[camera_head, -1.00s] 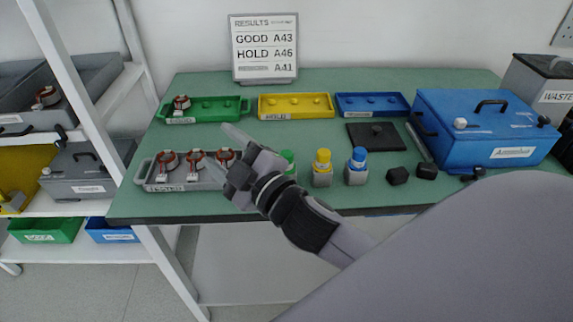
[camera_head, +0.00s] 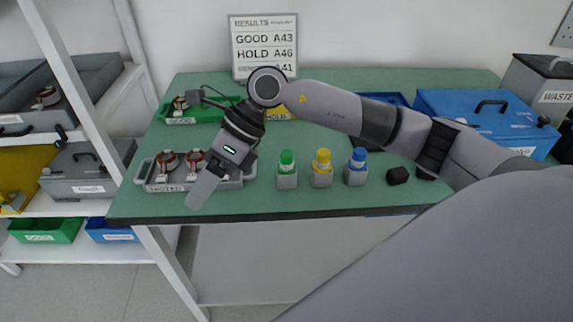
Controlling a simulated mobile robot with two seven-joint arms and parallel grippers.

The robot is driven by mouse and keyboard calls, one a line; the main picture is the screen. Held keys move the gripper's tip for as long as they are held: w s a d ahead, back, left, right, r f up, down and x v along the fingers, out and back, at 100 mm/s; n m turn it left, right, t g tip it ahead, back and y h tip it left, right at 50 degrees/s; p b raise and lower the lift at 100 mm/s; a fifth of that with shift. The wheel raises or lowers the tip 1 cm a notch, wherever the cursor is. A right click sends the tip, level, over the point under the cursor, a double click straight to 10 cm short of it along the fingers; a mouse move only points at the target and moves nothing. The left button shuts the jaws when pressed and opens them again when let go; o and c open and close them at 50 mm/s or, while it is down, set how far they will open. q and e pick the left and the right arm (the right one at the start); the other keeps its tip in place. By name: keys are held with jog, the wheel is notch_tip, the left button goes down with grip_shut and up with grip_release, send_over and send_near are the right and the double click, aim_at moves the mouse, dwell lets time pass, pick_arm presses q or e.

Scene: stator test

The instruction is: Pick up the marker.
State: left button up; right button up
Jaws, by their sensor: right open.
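Three marker-like pieces with coloured caps stand upright in small grey holders near the table's front edge: a green one (camera_head: 287,158), a yellow one (camera_head: 322,158) and a blue one (camera_head: 357,156). I cannot tell which is the task's marker. My right gripper (camera_head: 203,188) is open, to the left of the green one and apart from it. It points down and left across the front of the grey tray, with one finger showing clearly. My left gripper is out of view.
The grey tray (camera_head: 162,187) holds copper-wound stators, partly hidden by my gripper. A green tray (camera_head: 205,111) stands behind it. My right arm covers most of the yellow and blue trays. A blue lidded box (camera_head: 510,125) stands at the right. A results sign (camera_head: 263,45) stands behind.

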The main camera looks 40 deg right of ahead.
jog(key=w+d+h, duration=0.2)
jog(key=d+h, duration=0.3)
jog(key=d, duration=0.5)
jog(key=r+m+h, duration=0.1)
jog(key=r+h, duration=0.1)
jog(key=h, duration=0.2)
send_over(286, 154)
jog(key=shift+w+d+f, duration=0.1)
jog(key=shift+d+f, duration=0.1)
jog(key=shift+d, duration=0.1)
jog(key=shift+f, duration=0.3)
jog(key=f+p, duration=0.1)
jog(key=f, duration=0.5)
jog(key=shift+a+f, duration=0.15)
jog(key=shift+a, duration=0.05)
jog(key=c, duration=0.9)
